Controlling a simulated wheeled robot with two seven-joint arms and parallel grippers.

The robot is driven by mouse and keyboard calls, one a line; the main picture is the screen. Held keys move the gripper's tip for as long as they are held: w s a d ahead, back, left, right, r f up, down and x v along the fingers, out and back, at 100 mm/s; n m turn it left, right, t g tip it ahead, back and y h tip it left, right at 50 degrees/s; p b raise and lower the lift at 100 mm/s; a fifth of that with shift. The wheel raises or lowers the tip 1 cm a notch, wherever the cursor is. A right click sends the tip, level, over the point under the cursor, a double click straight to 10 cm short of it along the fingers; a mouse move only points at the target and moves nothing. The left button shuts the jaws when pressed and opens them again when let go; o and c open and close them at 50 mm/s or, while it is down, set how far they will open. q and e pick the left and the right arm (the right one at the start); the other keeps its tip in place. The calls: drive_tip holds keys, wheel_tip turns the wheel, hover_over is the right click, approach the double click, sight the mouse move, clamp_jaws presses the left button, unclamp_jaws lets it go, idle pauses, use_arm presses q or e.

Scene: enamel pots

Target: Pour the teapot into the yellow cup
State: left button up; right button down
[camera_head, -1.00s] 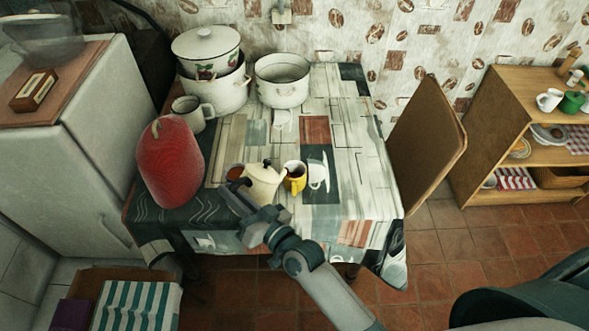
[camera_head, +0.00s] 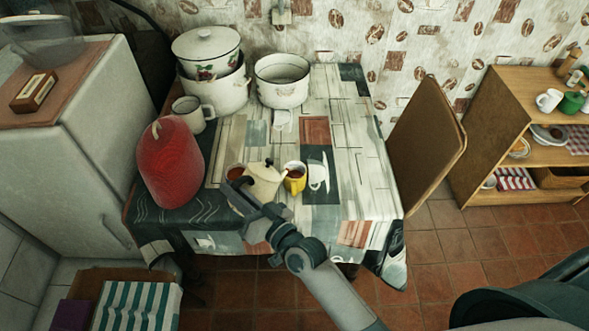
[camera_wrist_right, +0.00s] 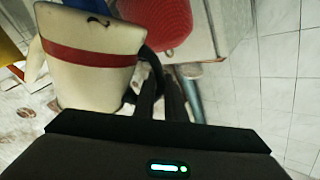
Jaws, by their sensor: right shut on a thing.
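The cream teapot (camera_head: 262,182) is near the front edge of the table, its dark-knobbed lid on top, and looks about upright. The yellow cup (camera_head: 298,184) stands just right of it, with a brownish inside. My right gripper (camera_head: 242,192) is shut on the teapot's dark handle, on the teapot's left side. In the right wrist view the teapot (camera_wrist_right: 90,65) shows a red band, and its handle (camera_wrist_right: 148,72) is between the fingers. The yellow cup (camera_wrist_right: 9,50) is partly cut off there, beyond the spout. I cannot tell whether the teapot touches the table. My left gripper is out of view.
A red, rounded thing (camera_head: 170,165) stands left of the teapot. A mug (camera_head: 190,112), a lidded pot (camera_head: 206,50) and a white pot (camera_head: 282,82) stand behind. A small reddish-brown thing (camera_head: 235,173) shows behind my gripper. The table's right side is clear.

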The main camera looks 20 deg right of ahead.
drive_tip(key=shift+w+d+r+m+p, duration=0.15)
drive_tip(key=shift+d+r+m, duration=0.05)
drive_tip(key=shift+r, duration=0.2)
drive_tip(key=shift+w+d+r+m+p, duration=0.15)
drive_tip(key=shift+d+r+m, duration=0.05)
drive_tip(key=shift+r, duration=0.2)
idle(0.9)
drive_tip(key=shift+s+a+f+n+b, duration=0.15)
drive_tip(key=shift+a+f+b, duration=0.1)
drive_tip(key=shift+f, duration=0.2)
drive_tip(key=shift+s+a+f+n+b, duration=0.15)
drive_tip(key=shift+f+b, duration=0.1)
drive_tip(key=shift+f, duration=0.15)
drive_tip(key=a+n, duration=0.1)
drive_tip(key=s+a+f+n, duration=0.1)
drive_tip(key=a+f, duration=0.1)
drive_tip(key=shift+s+a+n, duration=0.1)
drive_tip(key=shift+s+n, duration=0.2)
drive_tip(key=shift+n, duration=0.1)
drive_tip(key=shift+f, duration=0.2)
drive_tip(key=s+a+f+n+b, duration=0.2)
drive_tip(key=a+f+n+b, duration=0.2)
drive_tip(key=f, duration=0.4)
drive_tip(key=shift+n, duration=0.6)
